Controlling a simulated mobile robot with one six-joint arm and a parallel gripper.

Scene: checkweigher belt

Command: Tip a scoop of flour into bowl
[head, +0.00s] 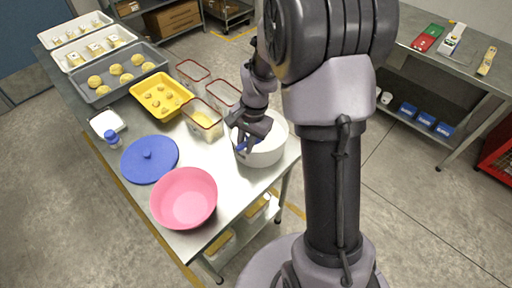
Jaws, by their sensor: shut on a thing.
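My gripper (243,142) is low over a round white tub (264,157) at the right edge of the steel table. It is shut on a small blue thing (241,146), which looks like the scoop's handle. The rest of the scoop is hidden by the gripper and the tub, so I cannot tell whether it holds flour. The inside of the tub looks white, but most of it is covered by my arm. A pink bowl (184,199) stands at the near end of the table, left of the tub, and looks empty.
A blue lid (150,159) lies behind the pink bowl. A clear container (203,120) stands beside the tub. A yellow tray (162,96) and a grey tray (106,84) with rounds are farther back. Bare tabletop (213,160) lies between bowl and tub.

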